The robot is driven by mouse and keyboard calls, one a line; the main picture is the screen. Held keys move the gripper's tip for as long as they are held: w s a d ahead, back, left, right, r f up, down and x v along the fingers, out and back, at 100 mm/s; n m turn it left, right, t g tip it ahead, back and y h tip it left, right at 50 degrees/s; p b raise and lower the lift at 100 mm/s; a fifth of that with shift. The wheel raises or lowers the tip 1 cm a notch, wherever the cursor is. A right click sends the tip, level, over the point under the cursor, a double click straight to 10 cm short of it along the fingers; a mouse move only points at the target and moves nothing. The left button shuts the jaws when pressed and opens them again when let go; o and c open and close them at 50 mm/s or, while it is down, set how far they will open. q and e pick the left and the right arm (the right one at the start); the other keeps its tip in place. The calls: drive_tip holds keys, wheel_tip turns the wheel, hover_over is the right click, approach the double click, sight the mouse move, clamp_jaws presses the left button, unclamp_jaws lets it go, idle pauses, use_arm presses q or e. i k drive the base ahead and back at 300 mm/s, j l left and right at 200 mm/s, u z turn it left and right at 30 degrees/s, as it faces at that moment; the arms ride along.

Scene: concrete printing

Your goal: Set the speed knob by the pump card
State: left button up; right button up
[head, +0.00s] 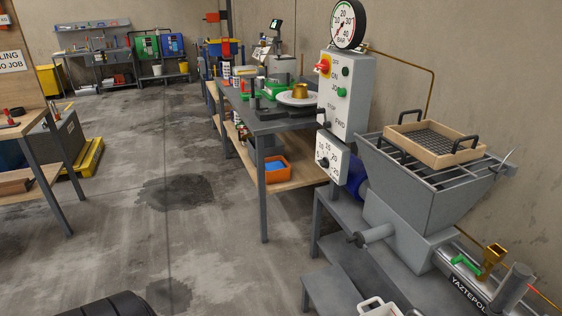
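The speed knob (324,162) is a small dark knob on a white dial plate (335,158) at the front of the grey pump. Numbers such as 10, 15 and 20 ring it; its exact pointer setting is too small to read. Above it is the pump's control box (353,97), with a red and yellow switch (324,66), a green button (342,92) and a round BAR gauge (348,23). I cannot make out a pump card anywhere.
The pump's hopper (420,190) carries a wooden-framed sieve (432,138). A workbench (262,124) with a turntable (298,96) stands behind the pump; an orange bin (276,169) sits on its lower shelf. The concrete floor (215,240) left of the pump is open, with dark damp patches.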

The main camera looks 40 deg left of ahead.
sight(324, 163)
drive_tip(key=j+u, duration=0.2)
drive_tip(key=j, duration=0.3)
drive_tip(key=i+j+u, duration=0.15)
drive_tip(key=j, duration=0.35)
drive_tip(key=j+u, duration=0.2)
drive_tip(key=j, duration=0.3)
drive_tip(key=i+j+u, duration=0.2)
drive_tip(key=j, duration=0.25)
